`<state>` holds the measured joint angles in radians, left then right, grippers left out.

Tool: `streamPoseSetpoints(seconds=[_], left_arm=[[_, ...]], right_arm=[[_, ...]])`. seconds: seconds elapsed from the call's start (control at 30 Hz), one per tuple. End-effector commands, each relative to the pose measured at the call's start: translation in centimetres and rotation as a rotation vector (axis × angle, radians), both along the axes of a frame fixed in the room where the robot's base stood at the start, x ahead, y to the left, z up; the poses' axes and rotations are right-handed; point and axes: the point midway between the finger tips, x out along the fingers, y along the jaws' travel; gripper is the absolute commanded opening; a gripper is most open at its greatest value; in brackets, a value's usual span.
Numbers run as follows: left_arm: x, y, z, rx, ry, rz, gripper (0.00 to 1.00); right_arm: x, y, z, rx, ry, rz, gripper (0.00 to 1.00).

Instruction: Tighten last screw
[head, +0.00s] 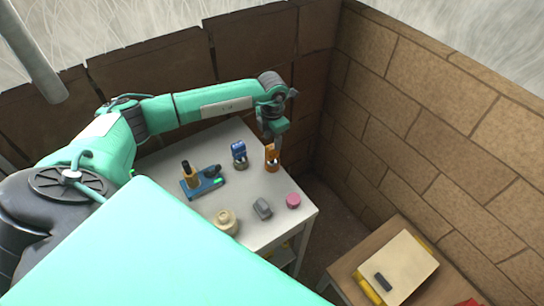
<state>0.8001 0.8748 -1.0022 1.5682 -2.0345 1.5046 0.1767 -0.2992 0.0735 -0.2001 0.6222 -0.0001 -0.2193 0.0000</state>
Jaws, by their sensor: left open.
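My left gripper (273,137) is at the far end of the white table (235,136), pointing down. It is open, directly above a small upright orange piece (272,158); whether the fingers touch or surround it cannot be told. On the left, a blue base (203,188) carries an orange-and-black upright part (189,173), a dark part and a green spot. No screw can be made out at this size. My right gripper is not in view.
A beige round piece (226,221), a grey block (262,208) and a pink cylinder (293,200) sit along the table's near part. Brick walls (440,110) close in the right. A lower wooden table (348,268) at bottom right holds a cream board (402,262) with a dark bar.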

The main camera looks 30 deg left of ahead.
Motion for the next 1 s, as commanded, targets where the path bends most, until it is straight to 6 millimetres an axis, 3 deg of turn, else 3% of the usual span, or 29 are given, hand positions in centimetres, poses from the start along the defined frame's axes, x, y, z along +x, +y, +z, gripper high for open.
streamPoseSetpoints(seconds=[0.17, 0.73, 1.0], left_arm=[[0.0, 0.0, -0.8, 0.000, 0.000, 0.000, 0.44], [0.0, 0.0, -3.7, 0.000, 0.001, 0.000, 0.44], [0.0, 0.0, -4.0, 0.000, 0.000, 0.000, 0.44]], right_arm=[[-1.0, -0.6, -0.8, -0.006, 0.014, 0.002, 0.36], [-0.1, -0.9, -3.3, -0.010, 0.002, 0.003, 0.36], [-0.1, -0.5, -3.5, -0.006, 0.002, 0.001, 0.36]])
